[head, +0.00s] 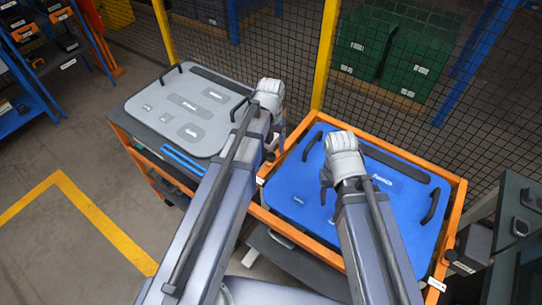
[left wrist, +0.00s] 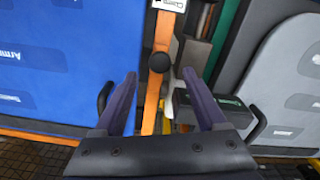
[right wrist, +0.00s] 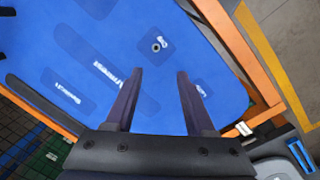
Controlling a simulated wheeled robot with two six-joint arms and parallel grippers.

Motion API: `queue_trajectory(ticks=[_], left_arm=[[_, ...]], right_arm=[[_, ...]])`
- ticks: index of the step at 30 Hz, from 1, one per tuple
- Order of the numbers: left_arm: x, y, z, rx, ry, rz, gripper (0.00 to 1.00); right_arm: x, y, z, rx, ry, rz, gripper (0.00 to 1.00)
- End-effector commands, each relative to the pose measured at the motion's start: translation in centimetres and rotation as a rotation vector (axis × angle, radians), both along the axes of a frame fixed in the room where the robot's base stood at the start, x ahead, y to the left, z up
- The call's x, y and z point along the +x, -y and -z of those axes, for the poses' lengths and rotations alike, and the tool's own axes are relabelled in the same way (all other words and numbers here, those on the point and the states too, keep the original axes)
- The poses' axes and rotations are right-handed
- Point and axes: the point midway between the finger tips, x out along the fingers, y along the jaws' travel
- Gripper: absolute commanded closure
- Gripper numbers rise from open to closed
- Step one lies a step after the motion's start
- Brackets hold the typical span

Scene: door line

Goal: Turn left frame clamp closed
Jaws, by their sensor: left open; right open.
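A round black knob (left wrist: 159,62) sits on an orange frame bar (left wrist: 150,105) in the left wrist view; I cannot tell for sure that it is the left frame clamp, or whether it is turned open or closed. A white label (left wrist: 170,5) is on the bar beyond it. My left gripper (left wrist: 160,76) is open and empty, its fingers on either side of the bar, apart from the knob as far as I can tell. My right gripper (right wrist: 160,72) is open and empty above the blue panel (right wrist: 215,75).
The blue panel (head: 300,205) with black handles lies in an orange-framed cart (head: 455,215). A grey panel (head: 150,105) lies on another cart to the left. A mesh fence with yellow posts (head: 325,50) stands behind. Floor at the left (head: 40,160) is clear.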

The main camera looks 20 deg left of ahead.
Motion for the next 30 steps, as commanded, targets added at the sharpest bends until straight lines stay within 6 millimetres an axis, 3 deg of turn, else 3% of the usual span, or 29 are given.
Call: queue_trajectory(ticks=[1, 9, 20, 30], left_arm=[[0.0, 0.0, 1.4, 0.000, 0.000, 0.000, 0.27], [0.0, 0.0, 4.3, 0.000, 0.000, 0.000, 0.27], [0.0, 0.0, 4.5, 0.000, 0.000, 0.000, 0.27], [0.0, 0.0, 4.5, 0.000, 0.000, 0.000, 0.64]], right_arm=[[0.0, 0.0, 1.4, 0.000, 0.000, 0.000, 0.46], [0.0, 0.0, 4.3, 0.000, 0.000, 0.000, 0.46], [0.0, 0.0, 4.5, 0.000, 0.000, 0.001, 0.46], [0.0, 0.0, 4.5, 0.000, 0.000, 0.001, 0.46]])
